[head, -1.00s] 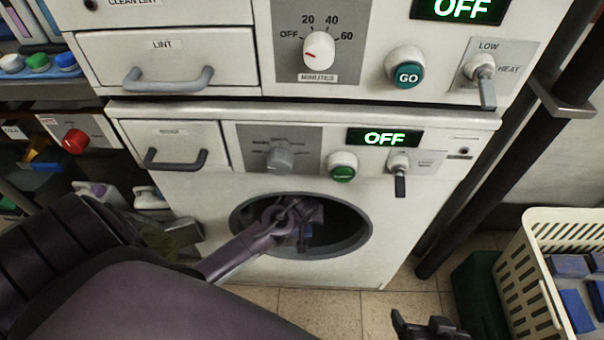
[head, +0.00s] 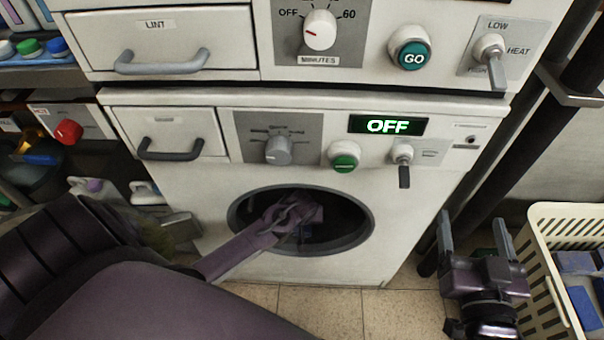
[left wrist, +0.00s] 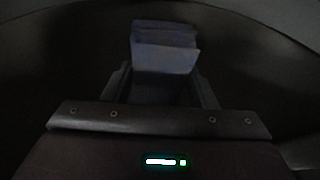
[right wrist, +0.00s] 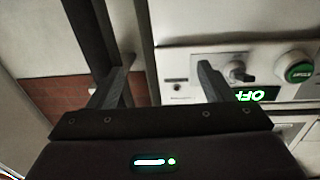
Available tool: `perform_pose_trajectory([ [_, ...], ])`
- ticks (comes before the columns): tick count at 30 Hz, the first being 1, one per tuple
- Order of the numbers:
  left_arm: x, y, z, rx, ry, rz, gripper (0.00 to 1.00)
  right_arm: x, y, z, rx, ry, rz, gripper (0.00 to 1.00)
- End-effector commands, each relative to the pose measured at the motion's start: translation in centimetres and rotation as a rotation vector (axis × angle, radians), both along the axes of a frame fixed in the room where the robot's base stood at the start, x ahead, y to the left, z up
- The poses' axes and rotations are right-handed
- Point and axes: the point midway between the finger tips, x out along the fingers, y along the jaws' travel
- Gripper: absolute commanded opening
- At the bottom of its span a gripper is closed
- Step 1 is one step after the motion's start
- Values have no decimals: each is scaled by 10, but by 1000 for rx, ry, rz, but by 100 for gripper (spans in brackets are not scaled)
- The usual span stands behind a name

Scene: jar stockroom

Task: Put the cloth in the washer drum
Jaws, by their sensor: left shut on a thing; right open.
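The washer (head: 400,225) is the lower white machine, its round drum opening (head: 357,232) uncovered and dark inside. My left arm reaches into the opening in the head view, with the left gripper (head: 308,225) inside the drum. In the left wrist view the left gripper (left wrist: 163,88) is shut on a folded blue-grey cloth (left wrist: 165,45), with dark drum wall around it. My right gripper (head: 475,240) is open and empty, to the right of the washer front. In the right wrist view its fingers (right wrist: 160,85) are apart, facing the washer's control panel.
A cream basket (head: 545,265) with folded blue cloths (head: 585,300) stands at the right, close to my right gripper. A dark vertical pole (head: 500,150) stands beside the washer. A second machine (head: 160,40) sits above. Shelves with bottles are at the left.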

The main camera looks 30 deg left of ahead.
Motion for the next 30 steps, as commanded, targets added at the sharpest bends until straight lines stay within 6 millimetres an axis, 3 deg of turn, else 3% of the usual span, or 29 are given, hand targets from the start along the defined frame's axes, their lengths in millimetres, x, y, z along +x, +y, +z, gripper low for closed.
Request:
perform_pose_trajectory([
  [6,0,0,-17,1,0,0,30,1,-5,58,102,-251,-11,74],
  [12,3,2,-21,2,0,-1,30,-7,-10,96,171,-421,-15,74],
  [17,3,2,-21,1,-1,-1,30,-11,-12,107,190,-467,-17,74],
  [28,3,2,-25,1,-1,0,30,-11,-12,108,193,-474,-17,74],
  [29,3,2,-24,1,-1,0,54,-11,-12,109,193,-477,-17,74],
  [30,3,2,-24,1,-1,0,60,-11,-12,109,193,-477,-17,74],
])
